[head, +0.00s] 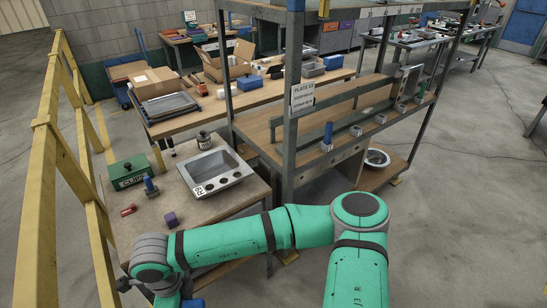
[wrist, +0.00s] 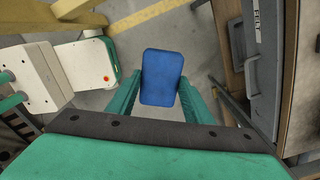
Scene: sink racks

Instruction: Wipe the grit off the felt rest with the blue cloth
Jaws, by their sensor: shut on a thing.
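The blue cloth (wrist: 162,78) is a rounded blue pad, seen in the wrist view between the two green fingers of my gripper (wrist: 160,95). My gripper is shut on it and holds it above the grey floor. In the head view a bit of blue (head: 193,303) shows beside my wrist at the bottom edge; the fingers are out of frame there. A grey panel or bar marked FELT (wrist: 256,25) stands at the right of the wrist view, apart from the cloth. The felt surface and any grit cannot be made out.
The near bench holds a steel sink unit (head: 218,168), a green CLIPS box (head: 127,173), a jar (head: 204,140) and a purple block (head: 171,219). A rack post (head: 291,110) stands beside it. A yellow railing (head: 68,130) runs along the left. Open floor lies right.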

